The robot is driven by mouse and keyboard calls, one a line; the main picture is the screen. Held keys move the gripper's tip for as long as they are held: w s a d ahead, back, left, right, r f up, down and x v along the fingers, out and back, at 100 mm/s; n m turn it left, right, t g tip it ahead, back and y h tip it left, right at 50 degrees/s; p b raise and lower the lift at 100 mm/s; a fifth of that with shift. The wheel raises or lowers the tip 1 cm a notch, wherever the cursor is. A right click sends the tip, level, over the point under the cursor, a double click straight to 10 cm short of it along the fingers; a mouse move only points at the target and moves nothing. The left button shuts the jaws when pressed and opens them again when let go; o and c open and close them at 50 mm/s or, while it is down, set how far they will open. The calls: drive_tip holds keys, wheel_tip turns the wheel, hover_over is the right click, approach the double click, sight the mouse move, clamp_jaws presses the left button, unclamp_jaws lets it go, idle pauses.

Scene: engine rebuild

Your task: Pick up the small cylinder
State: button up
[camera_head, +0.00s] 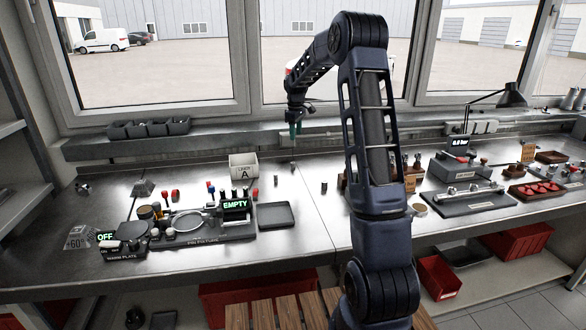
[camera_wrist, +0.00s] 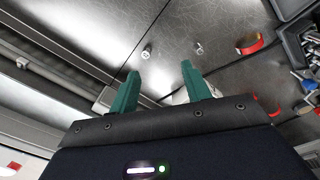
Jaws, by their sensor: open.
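My gripper (camera_head: 295,131) hangs above the back of the metal workbench (camera_head: 300,220), its green fingers pointing down. In the wrist view the gripper (camera_wrist: 160,72) is open, with nothing between its fingers. Small dark upright pieces stand on the bench below and around it: one (camera_head: 292,168) almost under the gripper, one (camera_head: 276,180) to its left and one (camera_head: 324,187) to its right. The wrist view shows two small metallic pieces (camera_wrist: 146,52) (camera_wrist: 198,48) beyond the fingertips, apart from them. I cannot tell which piece is the small cylinder.
A white box marked A (camera_head: 243,167) and a dark tray (camera_head: 277,215) stand left of the gripper. The pin fixture (camera_head: 203,236) reads EMPTY. A warm plate (camera_head: 126,246) reads OFF. Dark bins (camera_head: 150,129) sit on the back ledge. Bare bench lies around the small pieces.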

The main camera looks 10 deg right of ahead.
drive_tip(key=n, duration=0.2)
hover_over(293, 163)
wheel_tip(293, 163, down, 9)
drive_tip(key=shift+g, duration=0.4)
drive_tip(key=f, duration=0.5)
drive_tip(key=shift+w+a+f, duration=0.25)
drive_tip(key=shift+f, duration=0.15)
drive_tip(key=shift+d+f, duration=0.15)
drive_tip(key=shift+f, duration=1.15)
drive_tip(key=shift+d+f, duration=0.15)
drive_tip(key=shift+f, duration=1.1)
clamp_jaws()
drive_tip(key=shift+r, duration=0.15)
